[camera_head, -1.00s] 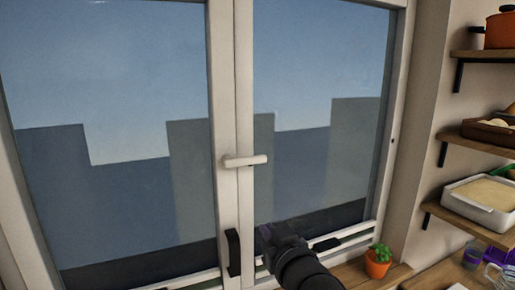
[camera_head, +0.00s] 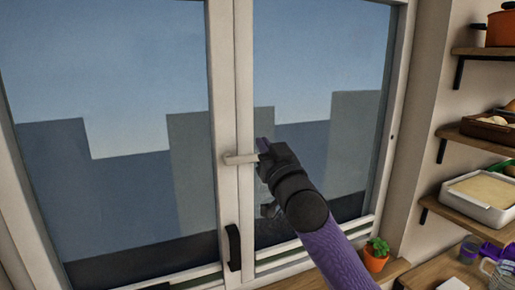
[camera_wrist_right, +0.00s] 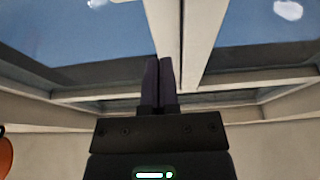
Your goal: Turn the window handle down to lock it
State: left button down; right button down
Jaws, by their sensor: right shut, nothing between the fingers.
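The white window handle (camera_head: 240,158) sits level on the central window frame (camera_head: 226,70), pointing right. My right gripper (camera_head: 264,145) is at the right end of the handle in the head view and covers its tip. Whether they touch I cannot tell. In the right wrist view the dark fingers of my right gripper (camera_wrist_right: 158,80) are together with nothing between them, in front of the frame (camera_wrist_right: 176,38). I cannot make out the handle in that view. My left gripper is not in view.
A black vertical pull (camera_head: 233,247) is lower on the frame. A potted plant (camera_head: 376,255) stands on the wooden sill at lower right. Shelves on the right wall hold an orange pot (camera_head: 499,30) and a white dish (camera_head: 482,198). The space before the left pane is clear.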

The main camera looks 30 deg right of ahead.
aim_at(244, 157)
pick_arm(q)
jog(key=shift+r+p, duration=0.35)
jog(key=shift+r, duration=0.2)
pick_arm(e)
jog(key=shift+w+d+f, duration=0.1)
jog(key=shift+w+f, duration=0.6)
jog(key=shift+w, duration=0.2)
jog(key=shift+w+f, duration=0.7)
jog(key=shift+w, duration=0.2)
